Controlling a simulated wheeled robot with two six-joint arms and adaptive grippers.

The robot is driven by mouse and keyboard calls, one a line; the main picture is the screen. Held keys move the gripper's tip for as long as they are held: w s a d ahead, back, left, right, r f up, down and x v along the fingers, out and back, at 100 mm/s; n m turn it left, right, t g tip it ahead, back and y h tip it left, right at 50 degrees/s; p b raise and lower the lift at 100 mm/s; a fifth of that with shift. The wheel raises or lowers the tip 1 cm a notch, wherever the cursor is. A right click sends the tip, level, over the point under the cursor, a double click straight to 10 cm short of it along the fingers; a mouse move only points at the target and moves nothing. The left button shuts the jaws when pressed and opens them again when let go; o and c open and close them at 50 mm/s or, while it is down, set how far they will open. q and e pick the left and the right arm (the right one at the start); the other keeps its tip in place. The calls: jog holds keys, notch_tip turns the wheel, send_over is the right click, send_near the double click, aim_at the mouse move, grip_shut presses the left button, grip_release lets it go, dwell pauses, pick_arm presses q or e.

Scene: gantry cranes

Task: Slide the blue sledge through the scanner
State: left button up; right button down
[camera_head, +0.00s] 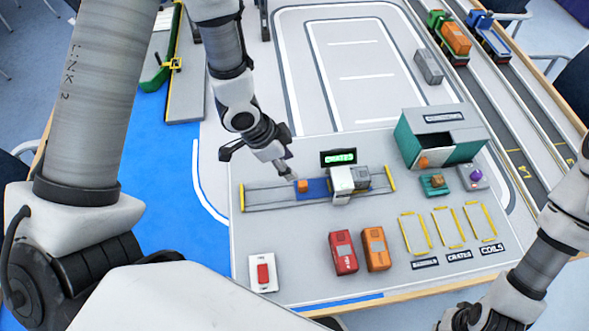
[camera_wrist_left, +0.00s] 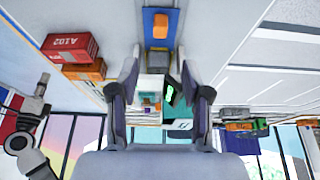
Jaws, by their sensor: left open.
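The blue sledge (camera_head: 318,185) lies on a rail track just left of the white scanner (camera_head: 342,180), its right end meeting or entering the scanner. An orange block (camera_head: 303,186) rides on its left part. A sign (camera_head: 338,157) above the scanner shows green letters that seem to read CRATES. My left gripper (camera_head: 289,174) is just above and behind the sledge's left end. In the left wrist view its fingers (camera_wrist_left: 160,85) are spread and empty, with the sledge (camera_wrist_left: 159,42) and block (camera_wrist_left: 160,25) beyond them. My right gripper (camera_head: 463,318) is partly cut off at the bottom edge.
Yellow stops (camera_head: 391,178) mark the track ends. A red container (camera_head: 343,252) and an orange container (camera_head: 376,249) stand in front. A teal and grey building (camera_head: 440,136) stands right of the scanner. A red button box (camera_head: 263,273) is at front left.

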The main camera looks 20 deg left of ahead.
aim_at(302, 184)
pick_arm(q)
jog(key=p+x, duration=0.1)
jog(key=x, duration=1)
jog(key=shift+f+p, duration=0.4)
grip_shut()
